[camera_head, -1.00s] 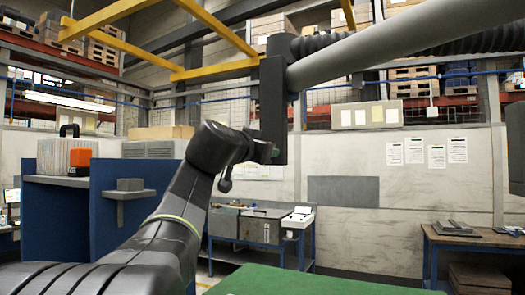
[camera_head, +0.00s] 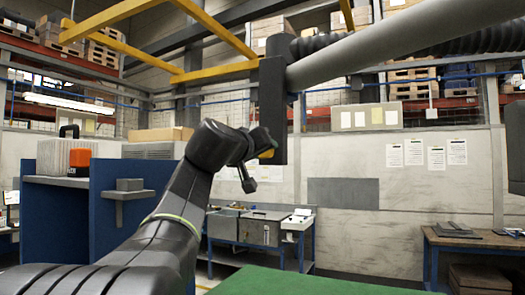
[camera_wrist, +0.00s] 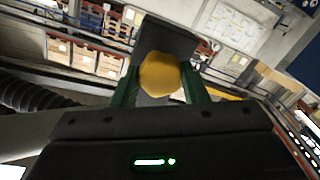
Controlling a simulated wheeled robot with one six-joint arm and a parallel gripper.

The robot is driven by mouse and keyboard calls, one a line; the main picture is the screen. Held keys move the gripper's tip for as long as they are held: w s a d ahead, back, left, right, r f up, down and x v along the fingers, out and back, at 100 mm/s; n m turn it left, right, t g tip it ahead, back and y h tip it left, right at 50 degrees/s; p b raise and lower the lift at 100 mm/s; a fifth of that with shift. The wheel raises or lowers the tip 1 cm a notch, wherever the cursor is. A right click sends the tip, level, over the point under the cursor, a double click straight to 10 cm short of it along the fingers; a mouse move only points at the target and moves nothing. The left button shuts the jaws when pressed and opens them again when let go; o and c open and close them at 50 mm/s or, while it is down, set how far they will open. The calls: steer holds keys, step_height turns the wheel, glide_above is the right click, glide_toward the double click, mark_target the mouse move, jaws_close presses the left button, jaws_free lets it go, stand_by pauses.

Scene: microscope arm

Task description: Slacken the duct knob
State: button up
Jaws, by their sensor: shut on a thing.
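The duct knob (camera_wrist: 159,74) is yellow and lobed. In the wrist view it sits between the two green fingers of my gripper (camera_wrist: 160,82), which are shut on its sides. In the head view a small yellow part of the knob (camera_head: 266,153) shows at the dark upright bracket (camera_head: 272,100), with my gripper (camera_head: 262,142) against it from the left. The bracket joins the end of a thick grey duct arm (camera_head: 400,42). The bracket also shows behind the knob in the wrist view (camera_wrist: 165,38). Most of the knob is hidden in the head view.
A black corrugated hose (camera_head: 335,40) runs behind the duct arm. A green tabletop (camera_head: 310,282) lies below. A blue partition (camera_head: 120,225) stands at the left, and a workbench (camera_head: 262,228) stands behind. The space around the bracket's lower end is clear.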

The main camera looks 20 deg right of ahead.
steer(key=n+p, duration=0.2)
steer(key=n, duration=0.8)
steer(key=shift+n, duration=0.3)
stand_by(0.4)
steer(key=o, duration=1)
steer(key=b+v, duration=0.3)
steer(key=v, duration=1.1)
steer(key=shift+b, duration=0.35)
steer(key=shift+d, duration=0.15)
